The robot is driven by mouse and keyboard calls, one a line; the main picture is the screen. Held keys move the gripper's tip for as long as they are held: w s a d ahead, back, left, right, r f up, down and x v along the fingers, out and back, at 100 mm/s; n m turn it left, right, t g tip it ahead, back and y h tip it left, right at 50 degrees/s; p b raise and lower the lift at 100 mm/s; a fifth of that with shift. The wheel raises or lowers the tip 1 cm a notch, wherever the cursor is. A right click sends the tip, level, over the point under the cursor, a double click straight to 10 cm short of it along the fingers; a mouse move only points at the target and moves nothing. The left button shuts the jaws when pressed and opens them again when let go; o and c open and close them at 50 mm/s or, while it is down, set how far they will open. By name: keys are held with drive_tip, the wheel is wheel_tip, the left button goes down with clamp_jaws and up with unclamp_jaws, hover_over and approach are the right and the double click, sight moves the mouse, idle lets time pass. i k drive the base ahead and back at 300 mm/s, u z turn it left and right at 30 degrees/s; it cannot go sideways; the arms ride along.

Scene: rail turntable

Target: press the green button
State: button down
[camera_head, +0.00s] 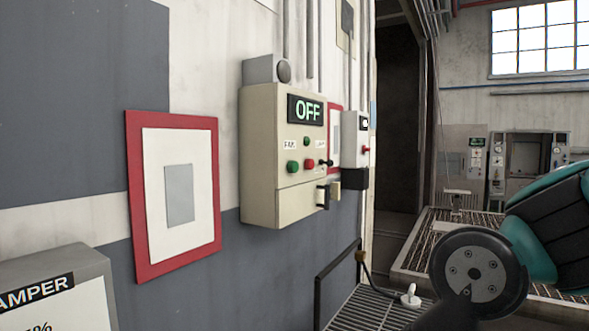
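A cream control box (258,150) is fixed to the wall near the middle of the head view. Its display (306,110) reads OFF in green letters. A larger green button (292,167) sits at the lower left of its face, with a red button (309,163) to its right. A smaller green button or lamp (306,141) sits above them. Nothing touches these buttons. Part of my arm shows at the lower right, well apart from the box. My gripper is not in the picture.
A red-framed panel (132,190) hangs left of the box. A grey box marked AMPER (75,262) stands at lower left. A smaller white box (350,125) with a red knob is to the right. A black rail (337,268) and grating (365,312) lie below.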

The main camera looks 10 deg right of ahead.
sight(292, 167)
drive_tip(key=u, duration=0.65)
drive_tip(key=i, duration=0.65)
drive_tip(key=z, duration=0.4)
